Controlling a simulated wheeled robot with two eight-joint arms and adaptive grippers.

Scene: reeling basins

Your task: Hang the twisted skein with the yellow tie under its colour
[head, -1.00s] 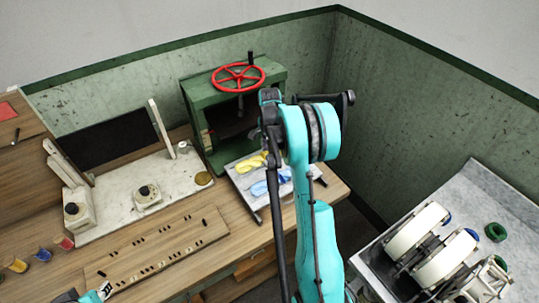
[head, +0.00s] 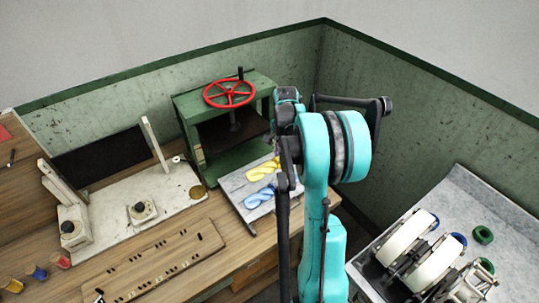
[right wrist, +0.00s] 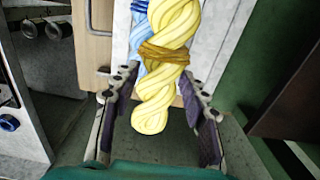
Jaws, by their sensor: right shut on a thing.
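A yellow twisted skein (head: 264,168) lies on a grey slatted tray (head: 234,184) at the front of the green press, beside a blue twisted skein (head: 260,197). In the right wrist view the yellow skein (right wrist: 160,105) has a darker yellow tie (right wrist: 165,52) around it. My right gripper (right wrist: 162,85) has a finger on each side of this skein and is shut on it near the tie. The blue skein (right wrist: 138,55) is partly hidden behind it. My right arm hides the right gripper in the head view. My left gripper is out of view.
The green press (head: 226,135) with a red wheel stands behind the tray. A white stand (head: 170,200) and a slotted wooden board (head: 150,262) are to the left. Small yellow (head: 12,285), blue (head: 39,273) and red (head: 60,261) cups sit at far left. White reels (head: 408,235) stand at right.

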